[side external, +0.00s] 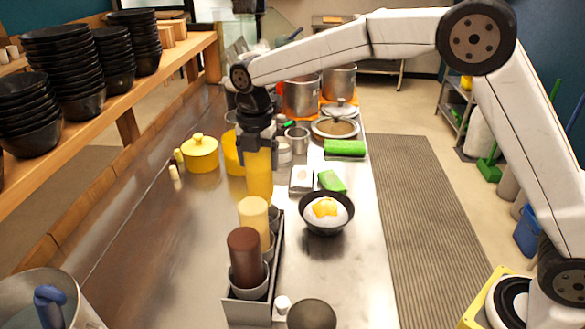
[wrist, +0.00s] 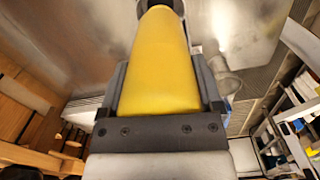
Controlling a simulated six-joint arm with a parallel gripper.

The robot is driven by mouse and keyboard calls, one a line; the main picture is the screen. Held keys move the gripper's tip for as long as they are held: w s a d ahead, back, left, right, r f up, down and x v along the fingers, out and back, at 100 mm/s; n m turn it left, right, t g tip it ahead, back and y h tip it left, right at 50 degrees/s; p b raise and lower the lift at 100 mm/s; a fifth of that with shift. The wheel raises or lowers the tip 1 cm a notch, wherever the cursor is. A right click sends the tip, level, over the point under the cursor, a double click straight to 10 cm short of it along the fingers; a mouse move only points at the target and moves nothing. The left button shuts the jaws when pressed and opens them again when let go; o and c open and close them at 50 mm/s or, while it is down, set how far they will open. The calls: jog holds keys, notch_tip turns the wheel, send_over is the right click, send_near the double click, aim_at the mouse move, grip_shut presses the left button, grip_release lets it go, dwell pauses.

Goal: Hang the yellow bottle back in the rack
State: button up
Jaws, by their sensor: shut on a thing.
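My gripper (side external: 258,150) is shut on the yellow bottle (side external: 259,177), which hangs below the jaws, roughly upright. In the wrist view the yellow bottle (wrist: 161,62) lies between the two fingers of my gripper (wrist: 166,92). The rack (side external: 236,308) stands on the steel counter, in front of the bottle in the side view. It holds a brown bottle (side external: 245,258) at its near end and a cream bottle (side external: 253,217) behind that. The yellow bottle's lower end is partly hidden behind the cream bottle, so I cannot tell whether it touches the rack.
A black bowl (side external: 325,226) with white and yellow food stands right of the rack. A yellow pot (side external: 200,155) is at the left. Green items (side external: 344,148) and metal pots (side external: 300,97) are farther back. Stacked black bowls (side external: 65,60) fill the left shelf. The counter left of the rack is clear.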

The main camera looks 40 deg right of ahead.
aim_at(261, 190)
jog(key=shift+f, duration=0.75)
jog(key=shift+f, duration=0.25)
jog(key=shift+f, duration=1.9)
jog(key=shift+f, duration=0.25)
jog(key=shift+f, duration=1.1)
jog(key=o, duration=0.5)
jog(key=shift+r, duration=0.1)
